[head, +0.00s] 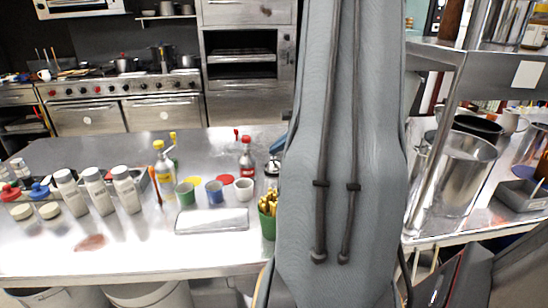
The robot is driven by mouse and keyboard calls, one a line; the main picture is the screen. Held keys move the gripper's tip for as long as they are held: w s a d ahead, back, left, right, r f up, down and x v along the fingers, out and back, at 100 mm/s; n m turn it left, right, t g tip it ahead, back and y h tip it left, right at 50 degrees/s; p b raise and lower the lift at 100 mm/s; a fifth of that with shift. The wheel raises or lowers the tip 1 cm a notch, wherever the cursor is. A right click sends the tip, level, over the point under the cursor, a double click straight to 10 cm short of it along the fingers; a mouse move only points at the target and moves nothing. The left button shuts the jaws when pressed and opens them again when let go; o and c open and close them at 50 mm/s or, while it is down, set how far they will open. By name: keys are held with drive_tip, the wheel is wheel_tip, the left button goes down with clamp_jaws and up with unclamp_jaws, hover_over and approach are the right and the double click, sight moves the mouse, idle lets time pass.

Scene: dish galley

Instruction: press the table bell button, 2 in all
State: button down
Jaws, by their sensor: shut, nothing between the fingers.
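A small silver thing with a dark top (272,167) shows at the edge of my arm, on the steel counter (130,255). It may be the table bell, but my arm covers part of it and I cannot be sure. No button shows clearly. My gripper is not in the head view; only a large grey link of my arm fills the middle right.
Green (185,193), blue (214,192) and white (244,189) cups stand behind a shallow metal tray (212,219). A yellow bottle (164,175), red bottle (247,160) and several white-capped shakers (97,190) stand nearby. A green holder (267,225) touches my arm's outline. The front-left counter is mostly clear.

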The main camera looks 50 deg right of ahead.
drive_tip(key=shift+f+b, duration=0.5)
idle(0.5)
drive_tip(key=shift+r, duration=0.1)
drive_tip(key=shift+r+p, duration=0.6)
drive_tip(key=shift+r, duration=0.25)
drive_tip(key=shift+r, duration=0.1)
wheel_tip(320, 180, up, 5)
drive_tip(key=p, duration=0.3)
drive_tip(key=shift+p, duration=0.3)
idle(2.3)
